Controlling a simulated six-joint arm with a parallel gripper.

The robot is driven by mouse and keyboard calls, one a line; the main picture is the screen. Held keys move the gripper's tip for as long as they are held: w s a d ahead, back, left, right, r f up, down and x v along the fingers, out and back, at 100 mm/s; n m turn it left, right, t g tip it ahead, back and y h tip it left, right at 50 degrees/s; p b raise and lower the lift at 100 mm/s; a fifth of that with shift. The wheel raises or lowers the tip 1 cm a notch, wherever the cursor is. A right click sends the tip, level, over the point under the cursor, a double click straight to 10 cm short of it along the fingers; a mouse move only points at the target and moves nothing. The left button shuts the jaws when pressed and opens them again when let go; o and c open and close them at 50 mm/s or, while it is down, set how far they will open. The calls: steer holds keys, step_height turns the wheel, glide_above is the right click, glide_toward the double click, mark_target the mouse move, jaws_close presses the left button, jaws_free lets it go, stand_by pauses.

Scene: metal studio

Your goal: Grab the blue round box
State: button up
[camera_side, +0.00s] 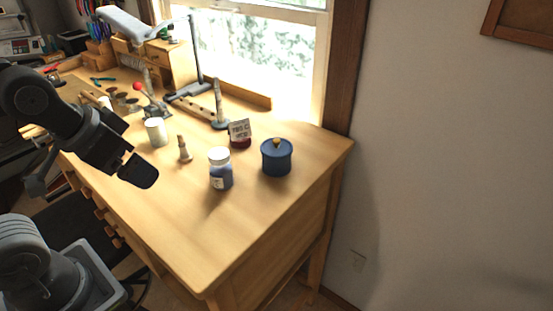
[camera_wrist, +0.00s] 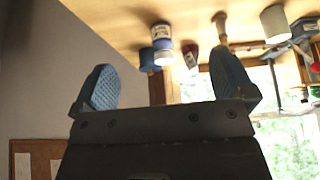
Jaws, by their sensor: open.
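The blue round box (camera_side: 276,160) has a lid with a small tan knob. It stands upright near the right end of the wooden desk (camera_side: 240,230). In the wrist view, which is upside down, the blue box (camera_wrist: 147,59) is partly behind a bottle. My gripper (camera_side: 140,171) is to the left of the box, over the front of the desk, well apart from it. In the wrist view my gripper (camera_wrist: 165,80) shows two blue textured pads spread wide with nothing between them.
A blue bottle with a white cap (camera_side: 220,169) stands just left of the box. A dark red jar with a white label (camera_side: 240,133) is behind. A small wooden piece (camera_side: 184,149) and a white cup (camera_side: 156,132) stand nearer my gripper. The desk's front right is clear.

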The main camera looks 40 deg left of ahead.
steer(key=w+d+r+n+t, duration=0.3)
steer(key=w+d+n, duration=0.2)
steer(key=w+n, duration=0.4)
steer(key=w+d+r+n+t, duration=0.4)
steer(key=w+n, duration=0.3)
steer(key=w, duration=0.4)
steer(key=w+d+r+n+t, duration=0.25)
steer(key=w+d+n, duration=0.45)
steer(key=w, duration=0.4)
steer(key=n+g+y, duration=0.8)
steer(key=n+y, duration=0.8)
steer(key=n, duration=1)
glide_toward(271, 141)
steer(key=x, duration=0.7)
steer(key=shift+w+a+f, duration=0.2)
steer(key=shift+f, duration=0.15)
steer(key=shift+c, duration=0.3)
